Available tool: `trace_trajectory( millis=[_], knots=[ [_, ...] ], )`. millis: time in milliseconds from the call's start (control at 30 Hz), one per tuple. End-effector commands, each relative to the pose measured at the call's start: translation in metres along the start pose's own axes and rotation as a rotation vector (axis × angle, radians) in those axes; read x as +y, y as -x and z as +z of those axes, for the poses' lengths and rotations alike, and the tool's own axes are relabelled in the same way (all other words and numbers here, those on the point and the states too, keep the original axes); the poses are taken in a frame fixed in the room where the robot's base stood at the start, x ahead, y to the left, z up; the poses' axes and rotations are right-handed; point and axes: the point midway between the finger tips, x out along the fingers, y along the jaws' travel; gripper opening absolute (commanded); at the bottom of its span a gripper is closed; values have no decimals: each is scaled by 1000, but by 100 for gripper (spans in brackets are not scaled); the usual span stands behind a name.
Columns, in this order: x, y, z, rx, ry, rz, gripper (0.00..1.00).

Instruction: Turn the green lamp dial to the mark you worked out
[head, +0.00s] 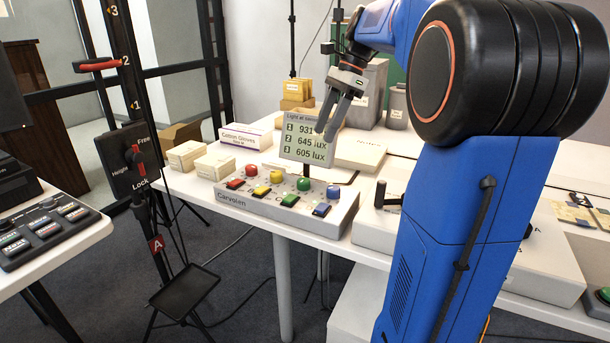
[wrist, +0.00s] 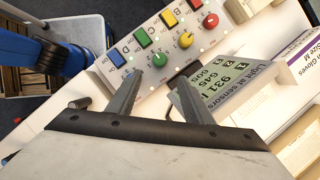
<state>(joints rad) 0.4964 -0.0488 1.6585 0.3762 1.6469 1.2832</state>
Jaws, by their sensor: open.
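The green lamp dial (head: 303,184) sits on the top of the light grey control box (head: 240,198), between the yellow dial (head: 276,177) and the blue dial (head: 333,192). My gripper (head: 326,133) is open and empty, with its fingers pointing down above the box, near the display. In the wrist view the green dial (wrist: 159,59) shows just beyond and between the fingertips (wrist: 160,80), apparently apart from them. Small marks surround the dial, too small to read. The display (head: 307,138) reads "Light at sensors", with 931, 645 lux and 605 lux for 1, 2 and 3.
Red, yellow, green and blue buttons (head: 290,200) line the box's front. The red dial (head: 252,171) is at its left. Small cartons (head: 214,166) and a Cotton Gloves box (head: 245,137) stand left behind; a flat box (head: 360,153) lies behind right. The display's post rises close to my fingers.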

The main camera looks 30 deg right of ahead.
Motion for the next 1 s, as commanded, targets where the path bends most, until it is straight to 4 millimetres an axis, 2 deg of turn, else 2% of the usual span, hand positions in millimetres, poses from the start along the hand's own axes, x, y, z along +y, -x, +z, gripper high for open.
trace_trajectory(
  millis=[600,800,1000],
  knots=[
    [1,-110,0,-1,2,3,46],
    [0,-135,0,0,2,1,46],
    [0,-146,0,0,2,0,46]
  ],
)
